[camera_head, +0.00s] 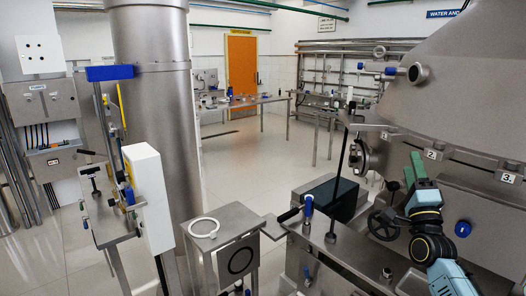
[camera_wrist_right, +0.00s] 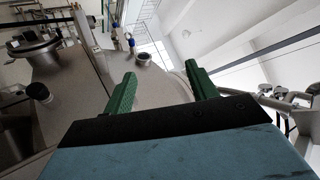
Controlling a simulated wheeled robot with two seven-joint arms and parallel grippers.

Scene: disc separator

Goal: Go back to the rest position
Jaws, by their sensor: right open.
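My right gripper (camera_head: 413,167) shows at the right of the head view, with green fingers pointing up in front of the large steel separator housing (camera_head: 455,95). In the right wrist view its two green fingers (camera_wrist_right: 160,90) stand apart with nothing between them. The fingers look clear of the housing, though the exact gap cannot be told. My right arm (camera_head: 432,240) comes up from the lower right corner. My left gripper is not in the head view.
A black handwheel (camera_head: 382,225) and a blue knob (camera_head: 462,228) sit close to my right arm. A steel stand with a white ring (camera_head: 204,227) is at the lower middle. A white box (camera_head: 148,197) stands at the left. Open floor (camera_head: 245,150) lies toward the orange door (camera_head: 242,62).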

